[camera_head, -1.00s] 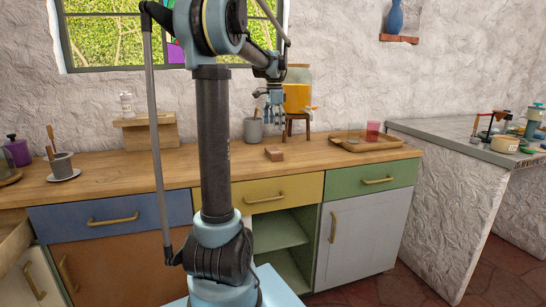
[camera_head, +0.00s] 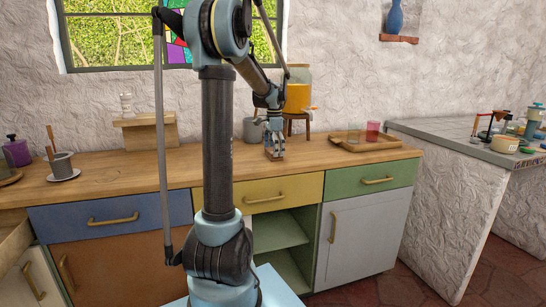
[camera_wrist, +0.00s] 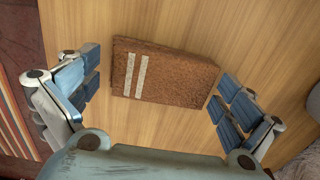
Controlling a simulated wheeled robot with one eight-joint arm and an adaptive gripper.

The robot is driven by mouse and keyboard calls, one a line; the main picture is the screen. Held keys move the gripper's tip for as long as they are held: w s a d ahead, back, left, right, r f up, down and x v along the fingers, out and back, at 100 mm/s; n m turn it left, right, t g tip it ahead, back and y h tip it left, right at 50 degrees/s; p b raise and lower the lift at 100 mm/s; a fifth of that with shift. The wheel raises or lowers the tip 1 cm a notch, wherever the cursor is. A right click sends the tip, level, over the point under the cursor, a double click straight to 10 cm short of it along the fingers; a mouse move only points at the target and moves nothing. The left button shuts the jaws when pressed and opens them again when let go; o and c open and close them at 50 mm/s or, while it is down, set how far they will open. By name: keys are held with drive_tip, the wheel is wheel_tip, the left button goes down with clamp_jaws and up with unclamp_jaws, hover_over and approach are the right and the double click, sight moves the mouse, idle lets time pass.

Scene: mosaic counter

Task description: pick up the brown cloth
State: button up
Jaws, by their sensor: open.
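The brown cloth (camera_wrist: 172,76) is a folded block with two pale stripes. It lies on the wooden counter between the fingers of my gripper in the wrist view. My gripper (camera_wrist: 152,98) is open, with blue pads on either side of the cloth and a gap of counter showing on both sides. In the head view my gripper (camera_head: 275,153) is low at the counter, right over the cloth, which it mostly hides there.
A grey cup (camera_head: 251,130) stands behind my gripper, and an orange-filled jar (camera_head: 298,97) on a small stand is behind to the right. A wooden tray (camera_head: 388,145) with a pink glass (camera_head: 373,130) is to the right. The counter (camera_head: 125,172) to the left is largely clear.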

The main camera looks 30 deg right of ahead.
drive_tip(key=shift+f, duration=0.1)
drive_tip(key=shift+c, duration=0.2)
drive_tip(key=c, duration=0.7)
wheel_tip(320, 180, up, 10)
drive_tip(key=shift+r, duration=0.1)
drive_tip(key=o, duration=0.5)
drive_tip(key=c, duration=0.4)
drive_tip(key=shift+c, duration=0.2)
